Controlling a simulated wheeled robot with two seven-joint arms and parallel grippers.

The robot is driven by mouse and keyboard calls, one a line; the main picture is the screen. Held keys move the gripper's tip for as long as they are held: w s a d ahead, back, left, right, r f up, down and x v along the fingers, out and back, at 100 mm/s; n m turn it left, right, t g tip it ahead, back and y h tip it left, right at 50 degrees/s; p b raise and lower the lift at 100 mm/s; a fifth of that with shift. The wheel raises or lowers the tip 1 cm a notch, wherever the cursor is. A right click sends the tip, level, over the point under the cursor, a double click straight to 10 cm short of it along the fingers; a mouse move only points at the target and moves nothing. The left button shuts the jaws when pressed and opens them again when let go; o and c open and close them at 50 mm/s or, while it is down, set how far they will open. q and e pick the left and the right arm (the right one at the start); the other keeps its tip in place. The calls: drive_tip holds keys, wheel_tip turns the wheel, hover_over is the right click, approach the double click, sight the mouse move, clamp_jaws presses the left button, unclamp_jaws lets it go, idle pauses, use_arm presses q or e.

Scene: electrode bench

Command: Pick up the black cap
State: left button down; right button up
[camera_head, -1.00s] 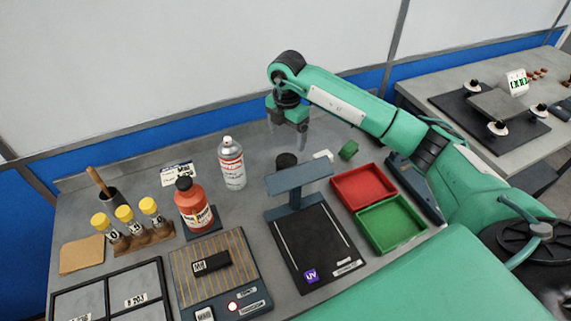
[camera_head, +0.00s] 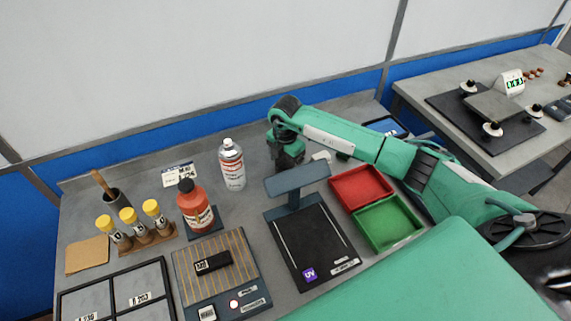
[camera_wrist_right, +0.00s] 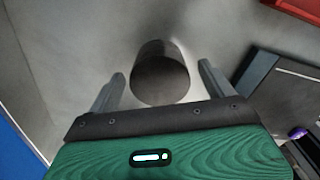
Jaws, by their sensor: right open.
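The black cap (camera_wrist_right: 160,75) is a short dark cylinder standing on the grey bench in the right wrist view. It lies between the two fingers of my right gripper (camera_wrist_right: 160,88), with a gap on each side. The gripper is open and holds nothing. In the head view, my right gripper (camera_head: 288,165) is low over the bench behind the UV lamp stand (camera_head: 297,185), and it hides the cap there. My left gripper is not in view.
The UV stand is close in front of my right gripper. A red tray (camera_head: 361,187) and a green tray (camera_head: 388,222) lie to the right. A small white object (camera_head: 322,156) is beside the gripper.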

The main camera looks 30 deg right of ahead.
drive_tip(key=c, duration=1)
